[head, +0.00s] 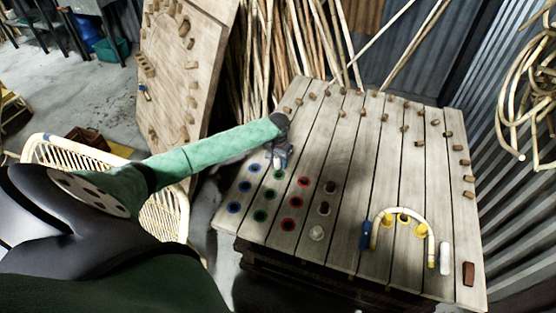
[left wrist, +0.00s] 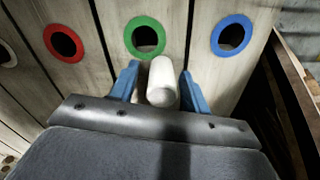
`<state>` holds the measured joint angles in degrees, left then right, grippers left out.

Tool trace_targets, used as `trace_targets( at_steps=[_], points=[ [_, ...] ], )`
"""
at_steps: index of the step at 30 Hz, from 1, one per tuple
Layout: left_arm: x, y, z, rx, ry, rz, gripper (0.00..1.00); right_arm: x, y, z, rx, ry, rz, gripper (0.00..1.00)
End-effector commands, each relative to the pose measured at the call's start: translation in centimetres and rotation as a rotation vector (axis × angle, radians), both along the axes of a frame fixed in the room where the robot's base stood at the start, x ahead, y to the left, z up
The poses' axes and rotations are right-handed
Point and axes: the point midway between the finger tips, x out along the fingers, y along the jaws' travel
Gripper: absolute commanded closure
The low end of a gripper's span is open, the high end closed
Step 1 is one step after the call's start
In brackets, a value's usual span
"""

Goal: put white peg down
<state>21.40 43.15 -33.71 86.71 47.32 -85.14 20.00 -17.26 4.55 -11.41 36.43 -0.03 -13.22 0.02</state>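The white peg (left wrist: 162,82) is between the two blue fingers of my left gripper (left wrist: 159,72) in the left wrist view. Its round end faces the camera, and a narrow gap shows on each side, so the gripper looks open around it. Just beyond the peg is an empty green-ringed hole (left wrist: 145,37). In the head view my left gripper (head: 280,155) is low over the plank table (head: 350,170), behind the rows of ringed holes. The peg's lower end is hard to make out. My right gripper is not in view.
A blue-ringed hole (left wrist: 231,35) and a red-ringed hole (left wrist: 63,41) flank the green one. A bent arch with yellow parts (head: 403,216), a blue piece (head: 366,235), another white peg (head: 444,258) and a brown block (head: 468,273) are at front right. Wooden pegs line the back.

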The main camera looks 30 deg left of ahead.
Motion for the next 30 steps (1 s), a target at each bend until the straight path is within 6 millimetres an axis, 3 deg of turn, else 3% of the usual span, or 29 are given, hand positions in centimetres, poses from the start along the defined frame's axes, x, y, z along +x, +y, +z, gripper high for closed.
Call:
trace_targets(
  at_steps=[8, 12, 18, 24, 30],
  points=[
    [0.2, 0.0, 1.4, -0.001, -0.005, 0.000, 0.53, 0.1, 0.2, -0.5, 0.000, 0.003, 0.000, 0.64],
    [0.3, 0.1, 3.7, 0.000, -0.007, -0.001, 0.53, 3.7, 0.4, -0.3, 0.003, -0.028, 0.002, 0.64],
    [0.3, 0.0, 7.6, 0.000, -0.008, -0.001, 0.53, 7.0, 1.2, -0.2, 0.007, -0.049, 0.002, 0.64],
    [0.3, 0.0, 10.7, -0.001, -0.006, 0.000, 0.53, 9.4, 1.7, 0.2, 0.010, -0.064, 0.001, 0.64],
    [0.2, 0.0, 12.2, -0.002, -0.005, 0.000, 0.53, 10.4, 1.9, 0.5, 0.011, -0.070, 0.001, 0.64]
  ],
)
